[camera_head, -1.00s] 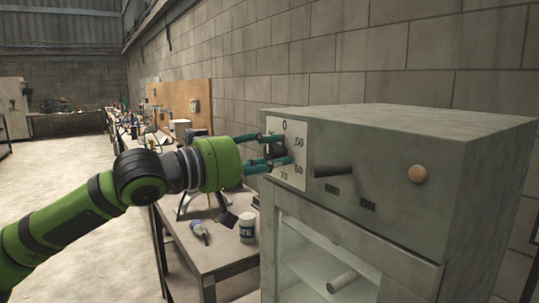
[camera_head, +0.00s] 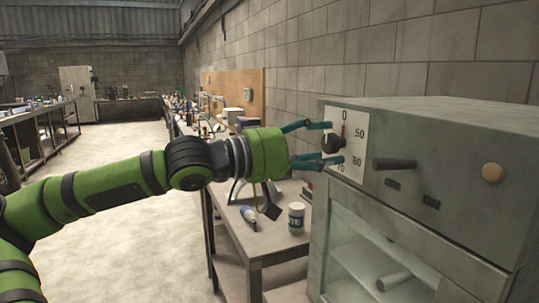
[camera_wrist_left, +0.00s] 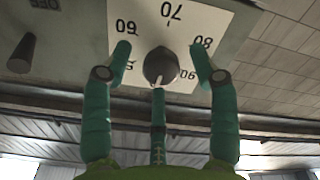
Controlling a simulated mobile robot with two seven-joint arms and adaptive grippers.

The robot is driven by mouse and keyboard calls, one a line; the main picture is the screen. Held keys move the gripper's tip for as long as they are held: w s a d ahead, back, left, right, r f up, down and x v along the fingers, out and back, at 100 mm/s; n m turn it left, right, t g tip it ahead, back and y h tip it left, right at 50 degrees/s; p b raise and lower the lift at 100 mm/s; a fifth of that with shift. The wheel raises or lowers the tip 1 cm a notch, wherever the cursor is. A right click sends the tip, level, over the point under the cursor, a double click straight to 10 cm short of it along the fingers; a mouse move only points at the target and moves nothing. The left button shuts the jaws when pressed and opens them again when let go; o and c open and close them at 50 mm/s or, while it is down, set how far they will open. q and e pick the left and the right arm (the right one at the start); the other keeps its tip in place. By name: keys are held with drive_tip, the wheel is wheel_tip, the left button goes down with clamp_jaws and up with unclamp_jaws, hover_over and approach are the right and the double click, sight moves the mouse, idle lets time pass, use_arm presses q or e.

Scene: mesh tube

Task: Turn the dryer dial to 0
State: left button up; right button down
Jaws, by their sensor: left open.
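The dryer dial is a dark round knob (camera_head: 331,144) on a white scale plate (camera_head: 352,145) at the upper left of the grey dryer's front. A thin reddish pointer on it points up towards the 0. In the left wrist view, which is upside down, the knob (camera_wrist_left: 160,66) sits below the 70, and its light pointer points down, away from the 70. My left gripper (camera_head: 334,143) is open, with its teal fingers spread on either side of the knob. In the wrist view, gaps show between the fingertips (camera_wrist_left: 161,48) and the knob. My right gripper is out of view.
The dryer (camera_head: 445,165) also has a dark handle (camera_head: 394,164), OFF and ON labels and an orange round button (camera_head: 492,173). A workbench (camera_head: 270,240) with a white jar (camera_head: 296,218) stands beside it. Open floor (camera_head: 130,170) lies to the left.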

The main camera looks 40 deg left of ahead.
use_arm(q)
drive_tip(key=v, duration=1)
drive_tip(key=shift+d+f, duration=0.1)
drive_tip(key=shift+d, duration=0.15)
